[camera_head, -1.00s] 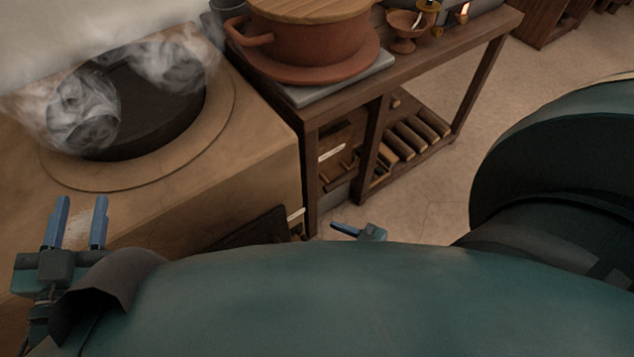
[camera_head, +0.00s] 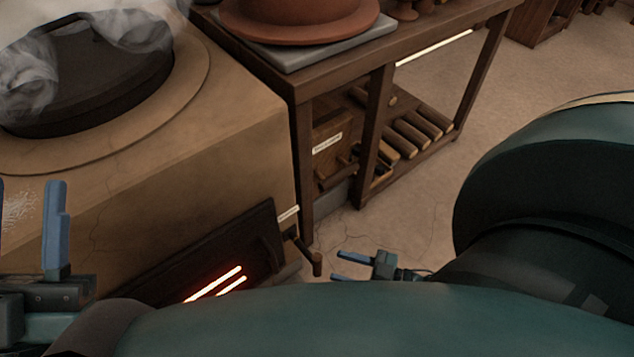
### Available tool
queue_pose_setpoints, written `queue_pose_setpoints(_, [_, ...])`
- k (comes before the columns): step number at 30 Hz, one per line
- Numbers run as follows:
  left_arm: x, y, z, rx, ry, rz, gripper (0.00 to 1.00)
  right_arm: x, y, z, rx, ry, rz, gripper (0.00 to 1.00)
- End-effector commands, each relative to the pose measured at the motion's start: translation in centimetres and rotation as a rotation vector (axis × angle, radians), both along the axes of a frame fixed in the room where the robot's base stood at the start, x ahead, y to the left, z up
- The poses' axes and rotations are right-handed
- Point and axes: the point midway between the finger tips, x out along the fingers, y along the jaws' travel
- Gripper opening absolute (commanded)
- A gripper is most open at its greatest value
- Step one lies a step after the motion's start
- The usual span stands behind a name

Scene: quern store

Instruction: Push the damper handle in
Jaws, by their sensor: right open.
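The damper handle (camera_head: 317,264) is a dark rod with a brown knob. It sticks out from the front of the tan stove (camera_head: 190,170), near its right corner, beside a small white label (camera_head: 288,214). My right gripper (camera_head: 336,266) is open and empty. Its two blue fingers point left at the knob, with a small gap between them and it in the picture; the depth is hard to judge. My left gripper (camera_head: 29,195) is at the left edge in front of the stove, open and empty, with one finger partly cut off.
A dark grate (camera_head: 262,238) with glowing slots is left of the handle. Smoke rises around a dark round lid (camera_head: 95,85) on the stove. A wooden table (camera_head: 270,78) bearing a clay pot (camera_head: 300,22) stands behind. Floor (camera_head: 440,195) is clear at right.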

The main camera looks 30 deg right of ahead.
Motion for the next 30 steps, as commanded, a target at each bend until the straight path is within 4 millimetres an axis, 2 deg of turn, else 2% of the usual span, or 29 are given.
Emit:
queue_pose_setpoints(3, [-0.1,0.1,0.3,0.006,-0.053,0.0,0.36,2.0,1.7,-0.2,0.002,-0.003,0.001,0.41])
queue_pose_setpoints(9, [-0.4,0.1,1.2,0.014,-0.122,-0.001,0.36,4.4,3.5,-0.1,0.001,-0.002,0.001,0.41])
queue_pose_setpoints(15, [-0.6,0.1,1.7,0.015,-0.156,-0.004,0.36,5.3,4.2,-0.1,0.001,0.001,0.0,0.41])
queue_pose_setpoints(23, [-0.7,0.2,1.9,0.015,-0.164,-0.003,0.36,5.3,4.3,0.0,0.0,0.001,0.0,0.41])
queue_pose_setpoints(30, [-0.6,0.2,1.9,0.016,-0.163,-0.001,0.36,5.3,4.2,0.0,0.0,0.001,0.0,0.21])
